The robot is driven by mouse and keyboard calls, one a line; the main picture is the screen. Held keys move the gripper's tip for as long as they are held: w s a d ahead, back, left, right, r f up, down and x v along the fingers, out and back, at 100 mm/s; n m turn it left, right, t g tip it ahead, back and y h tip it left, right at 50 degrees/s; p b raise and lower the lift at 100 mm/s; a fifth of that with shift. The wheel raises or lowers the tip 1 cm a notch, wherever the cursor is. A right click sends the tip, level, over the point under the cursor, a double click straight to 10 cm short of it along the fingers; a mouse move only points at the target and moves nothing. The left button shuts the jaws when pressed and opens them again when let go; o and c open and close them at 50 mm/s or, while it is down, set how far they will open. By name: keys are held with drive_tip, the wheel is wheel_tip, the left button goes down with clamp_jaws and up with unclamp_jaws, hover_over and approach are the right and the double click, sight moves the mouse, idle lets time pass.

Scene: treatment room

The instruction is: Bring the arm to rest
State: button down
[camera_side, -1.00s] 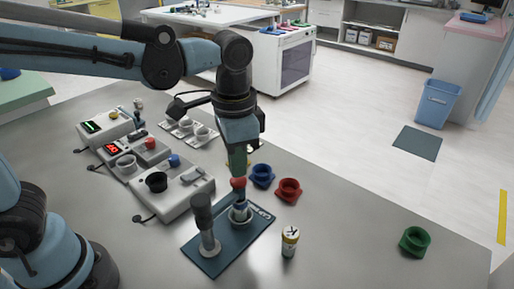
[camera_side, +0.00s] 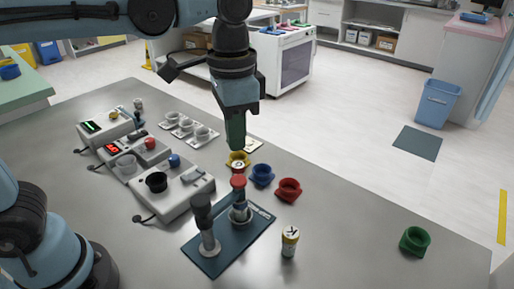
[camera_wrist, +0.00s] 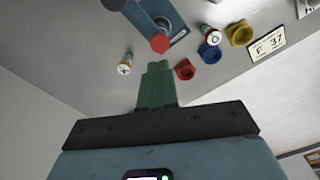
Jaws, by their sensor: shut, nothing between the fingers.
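My gripper (camera_side: 236,143) is shut and empty, pointing down above the table. Its green fingers also show in the wrist view (camera_wrist: 157,80). Below the fingertips is a red-topped piece (camera_side: 238,182) in a white holder on the dark blue mat (camera_side: 255,228). The red top also shows in the wrist view (camera_wrist: 160,43), apart from the fingers. A white-topped vial (camera_wrist: 212,36) stands beside the yellow cup (camera_wrist: 239,33). The same yellow cup (camera_side: 238,156) is partly covered in the side view.
Blue (camera_side: 262,175), red (camera_side: 288,189) and green (camera_side: 415,241) cups stand on the grey table. A vial marked X (camera_side: 290,241) and a dark-topped post (camera_side: 205,225) stand nearby. Boxy devices (camera_side: 175,192) with cables fill the left. The table's right side is mostly clear.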

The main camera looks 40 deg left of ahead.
drive_tip(key=s+a+f+n+t, duration=0.2)
drive_tip(key=a+f+n+t, duration=0.4)
drive_tip(key=a, duration=0.6)
drive_tip(key=shift+s+a+f+t, duration=0.3)
drive_tip(key=shift+s+f+t, duration=0.1)
drive_tip(key=shift+f+t, duration=0.25)
